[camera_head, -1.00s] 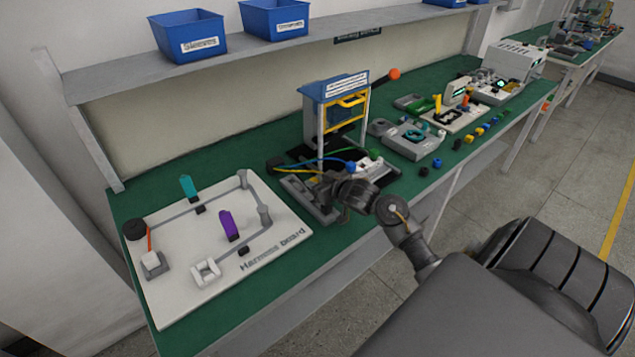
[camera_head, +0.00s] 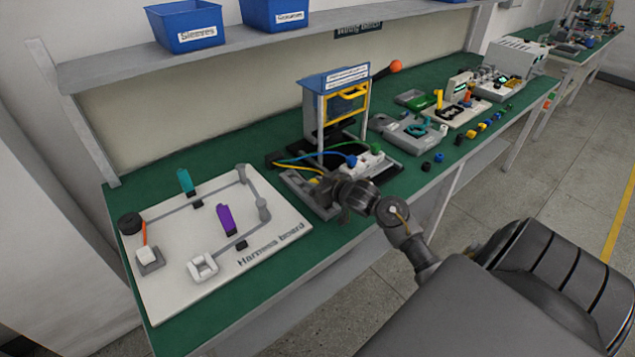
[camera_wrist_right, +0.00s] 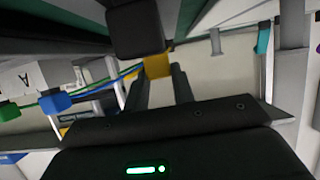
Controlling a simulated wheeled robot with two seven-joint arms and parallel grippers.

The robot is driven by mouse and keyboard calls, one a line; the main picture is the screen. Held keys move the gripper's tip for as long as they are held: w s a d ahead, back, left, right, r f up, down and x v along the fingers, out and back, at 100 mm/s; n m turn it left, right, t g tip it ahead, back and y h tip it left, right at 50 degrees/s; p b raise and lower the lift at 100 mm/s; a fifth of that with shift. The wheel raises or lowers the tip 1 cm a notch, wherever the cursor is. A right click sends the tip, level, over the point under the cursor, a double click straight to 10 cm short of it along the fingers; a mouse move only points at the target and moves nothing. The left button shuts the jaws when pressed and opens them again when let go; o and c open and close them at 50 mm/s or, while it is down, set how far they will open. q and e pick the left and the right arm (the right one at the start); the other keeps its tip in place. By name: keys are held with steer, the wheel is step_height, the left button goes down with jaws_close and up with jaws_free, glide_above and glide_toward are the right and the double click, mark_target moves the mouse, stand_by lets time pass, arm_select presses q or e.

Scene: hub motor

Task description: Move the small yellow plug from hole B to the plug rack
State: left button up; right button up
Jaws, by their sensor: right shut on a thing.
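My right gripper (camera_head: 325,191) is over the grey tray-like fixture (camera_head: 303,188) at the front of the bench. In the right wrist view its two fingers (camera_wrist_right: 160,86) are shut on the small yellow plug (camera_wrist_right: 157,66), with the yellow wire running off left. In the head view the gripper hides the plug. A white block marked A (camera_wrist_right: 28,76) holds a blue plug (camera_wrist_right: 55,101) and a green plug (camera_wrist_right: 9,111). In the head view the blue plug (camera_head: 351,160) and green plug (camera_head: 376,148) sit right of the gripper. I cannot clearly make out hole B or the plug rack.
A dark block (camera_wrist_right: 135,30) is close beyond the yellow plug. A blue-topped stand (camera_head: 334,80) rises behind the fixture. The harness board (camera_head: 170,286) lies to the left with upright pegs and clips. Several small parts and devices lie to the right.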

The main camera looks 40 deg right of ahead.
steer(key=shift+f, duration=0.2)
steer(key=shift+p, duration=0.45)
steer(key=shift+f+b, duration=0.55)
steer(key=shift+f, duration=0.45)
stand_by(0.7)
steer(key=o, duration=1)
steer(key=shift+o, duration=0.2)
steer(key=shift+s, duration=0.1)
steer(key=v, duration=1)
steer(key=shift+s+r, duration=0.25)
steer(key=shift+s, duration=0.1)
